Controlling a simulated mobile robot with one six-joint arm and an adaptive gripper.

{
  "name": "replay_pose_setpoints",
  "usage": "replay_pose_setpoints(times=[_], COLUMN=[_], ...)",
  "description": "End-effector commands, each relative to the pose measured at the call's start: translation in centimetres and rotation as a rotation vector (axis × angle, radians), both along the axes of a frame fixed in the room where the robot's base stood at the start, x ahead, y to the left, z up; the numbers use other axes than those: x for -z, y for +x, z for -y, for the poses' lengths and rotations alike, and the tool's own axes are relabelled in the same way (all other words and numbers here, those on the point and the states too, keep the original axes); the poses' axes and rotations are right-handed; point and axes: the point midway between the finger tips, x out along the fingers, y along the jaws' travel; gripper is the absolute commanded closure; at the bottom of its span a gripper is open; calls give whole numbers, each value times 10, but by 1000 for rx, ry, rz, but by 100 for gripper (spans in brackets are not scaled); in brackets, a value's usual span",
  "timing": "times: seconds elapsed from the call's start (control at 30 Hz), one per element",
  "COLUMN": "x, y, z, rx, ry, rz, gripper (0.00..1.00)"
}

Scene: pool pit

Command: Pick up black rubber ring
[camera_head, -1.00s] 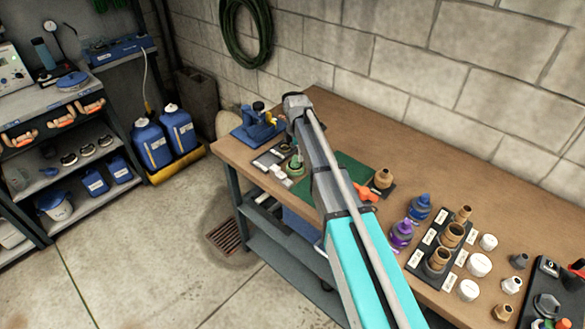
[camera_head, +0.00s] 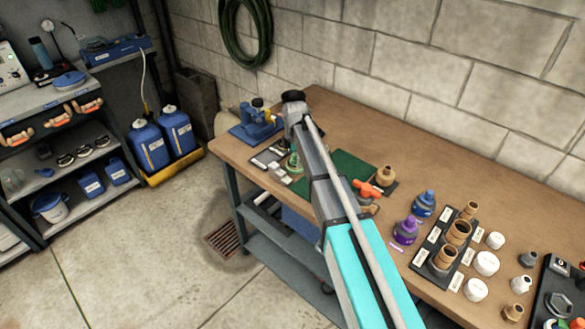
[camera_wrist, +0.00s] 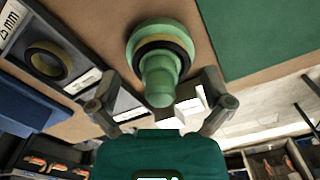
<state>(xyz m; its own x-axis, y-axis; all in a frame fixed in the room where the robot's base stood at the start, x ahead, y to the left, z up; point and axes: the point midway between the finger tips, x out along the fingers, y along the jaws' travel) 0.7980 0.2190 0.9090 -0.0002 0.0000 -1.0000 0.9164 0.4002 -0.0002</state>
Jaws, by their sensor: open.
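In the wrist view a green stepped fitting (camera_wrist: 160,75) stands between and beyond my fingers, with a black ring (camera_wrist: 180,41) around it beside a tan band. Another dark ring (camera_wrist: 46,61) lies in a black tray (camera_wrist: 98,70) beside a "25 mm" label. I cannot tell which ring is the task's. My gripper (camera_wrist: 161,76) is open, its fingers apart on either side of the green fitting's narrow end, with no visible contact. In the head view the green fitting (camera_head: 294,163) shows beside my arm; the gripper is hidden there.
The workbench (camera_head: 330,110) runs along a block wall. A blue vise-like tool (camera_head: 257,122) stands at its left end, and a green mat (camera_head: 352,168) lies behind my arm. Bottles, brass fittings and white caps crowd the right side. The back middle is clear.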

Motion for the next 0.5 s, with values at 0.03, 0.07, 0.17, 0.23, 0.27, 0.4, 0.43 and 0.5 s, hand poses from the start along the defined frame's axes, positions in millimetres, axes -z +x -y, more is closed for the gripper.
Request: replay_pose_setpoints(times=[0.03,0.07,0.17,0.23,0.27,0.4,0.43,0.5], x=[6,7,9,10,9,9,9,9], y=[0,0,0,0,0,0,0,0], z=[0,0,0,0,0,0,0,-1], rx=[0,0,0,-1,-1,-1,-1,-1], ry=[0,0,0,0,0,0,0,0], rz=[0,0,0,0,0,0,0,0], gripper=[0,0,0,0,0,0,0,0])
